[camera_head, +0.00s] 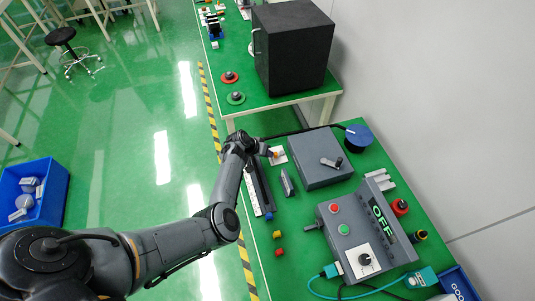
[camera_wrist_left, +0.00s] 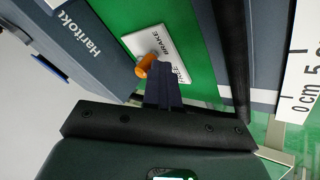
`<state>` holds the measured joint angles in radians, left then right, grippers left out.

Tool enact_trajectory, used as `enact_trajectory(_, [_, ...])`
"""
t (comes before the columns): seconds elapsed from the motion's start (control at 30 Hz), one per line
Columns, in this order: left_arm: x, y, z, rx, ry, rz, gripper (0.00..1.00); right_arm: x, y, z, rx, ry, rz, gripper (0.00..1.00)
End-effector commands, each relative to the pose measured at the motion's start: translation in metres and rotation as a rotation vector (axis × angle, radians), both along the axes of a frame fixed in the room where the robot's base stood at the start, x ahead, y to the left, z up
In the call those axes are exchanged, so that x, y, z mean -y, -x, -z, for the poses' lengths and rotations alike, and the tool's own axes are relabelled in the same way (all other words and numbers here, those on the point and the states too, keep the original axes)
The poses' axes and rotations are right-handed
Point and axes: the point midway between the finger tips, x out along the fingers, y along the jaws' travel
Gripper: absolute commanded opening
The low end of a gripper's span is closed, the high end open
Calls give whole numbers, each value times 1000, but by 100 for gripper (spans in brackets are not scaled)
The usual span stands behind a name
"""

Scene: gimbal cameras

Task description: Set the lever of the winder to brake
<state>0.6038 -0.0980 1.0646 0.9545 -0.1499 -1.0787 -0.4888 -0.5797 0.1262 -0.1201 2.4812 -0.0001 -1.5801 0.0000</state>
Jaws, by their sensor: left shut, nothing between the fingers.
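The winder's lever has an orange knob (camera_wrist_left: 146,65) standing over a white plate (camera_wrist_left: 150,42) marked BRAKE, with a second word partly covered by my fingers. In the head view the plate (camera_head: 281,159) and the orange knob (camera_head: 275,154) lie at the left of a grey box. I cannot tell exactly which mark the lever points to. My left gripper (camera_wrist_left: 163,88) is shut and empty, its fingertips right beside the knob, over the plate's edge; whether they touch it is unclear. It also shows in the head view (camera_head: 265,149). My right gripper is not in view.
A grey box (camera_head: 318,172) with a handle and a blue spool (camera_head: 357,137) stand close by. A long dark bar with a ruler (camera_head: 257,190) lies along the bench's left edge. A control box (camera_head: 340,223) with an OFF sign stands nearer; a black cabinet (camera_head: 293,48) is behind.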

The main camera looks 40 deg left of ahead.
Motion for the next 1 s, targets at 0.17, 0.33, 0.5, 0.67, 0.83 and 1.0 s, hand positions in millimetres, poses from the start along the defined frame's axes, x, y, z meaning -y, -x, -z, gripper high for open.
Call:
enact_trajectory(0.17, [0,-8,1,3,-1,4,0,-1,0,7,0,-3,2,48])
enact_trajectory(0.33, [0,-14,1,2,0,3,0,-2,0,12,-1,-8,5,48])
enact_trajectory(0.5, [0,-16,-1,3,1,3,0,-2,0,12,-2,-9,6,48])
enact_trajectory(0.67, [0,-16,-1,4,0,3,0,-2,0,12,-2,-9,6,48])
enact_trajectory(0.83, [-1,-16,-1,4,0,4,0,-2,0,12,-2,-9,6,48])
enact_trajectory(1.0, [-9,-11,-1,1,-2,7,0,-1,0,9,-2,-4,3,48])
